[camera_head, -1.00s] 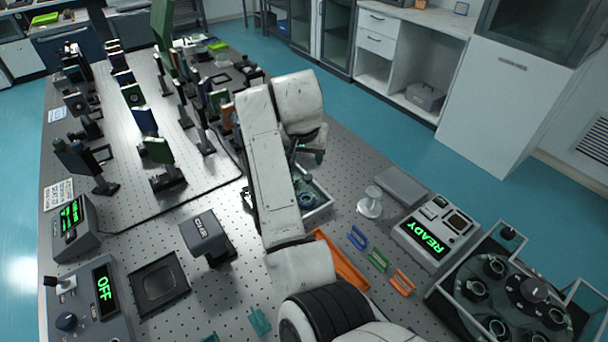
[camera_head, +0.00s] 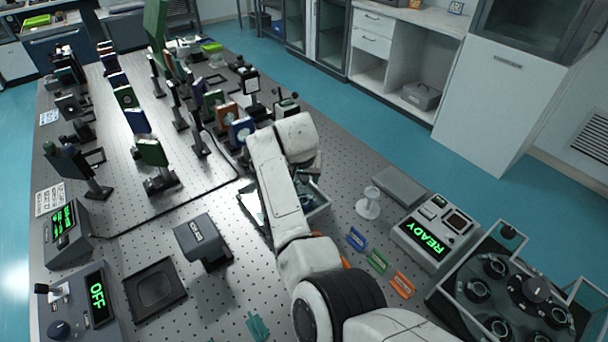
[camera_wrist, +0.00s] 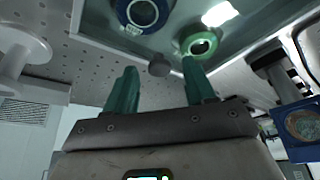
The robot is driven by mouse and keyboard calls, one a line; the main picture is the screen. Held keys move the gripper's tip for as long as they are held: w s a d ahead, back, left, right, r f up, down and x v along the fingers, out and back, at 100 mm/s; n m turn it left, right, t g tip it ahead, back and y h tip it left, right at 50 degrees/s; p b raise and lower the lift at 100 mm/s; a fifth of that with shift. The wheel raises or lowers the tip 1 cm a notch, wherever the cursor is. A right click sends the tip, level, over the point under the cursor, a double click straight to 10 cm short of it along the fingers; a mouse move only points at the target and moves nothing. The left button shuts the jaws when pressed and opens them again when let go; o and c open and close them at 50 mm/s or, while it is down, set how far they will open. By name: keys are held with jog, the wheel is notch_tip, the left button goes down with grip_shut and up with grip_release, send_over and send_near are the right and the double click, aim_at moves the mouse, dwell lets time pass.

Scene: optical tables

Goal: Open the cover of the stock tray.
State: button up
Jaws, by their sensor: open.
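The stock tray (camera_head: 322,208) is a grey-rimmed box on the optical table, partly hidden behind my arm in the head view. In the wrist view, its clear cover (camera_wrist: 180,25) shows a bright lamp reflection and appears to lie shut. A blue ring-shaped optic (camera_wrist: 141,12) and a green one (camera_wrist: 200,44) show through it. A small grey knob (camera_wrist: 159,65) stands at the cover's edge. My gripper (camera_wrist: 160,78) is open, its two green fingers either side of the knob in the picture. I cannot tell whether they touch it. The fingertips are mostly hidden in the head view.
A white pedestal (camera_head: 368,204) and a grey box (camera_head: 400,186) stand right of the tray. Mounted optics (camera_head: 241,131) crowd the table behind and left. A COVER-like labelled dark block (camera_head: 202,240) stands at front left.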

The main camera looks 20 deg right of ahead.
jog(key=shift+f, duration=0.15)
grip_shut()
dwell(0.5)
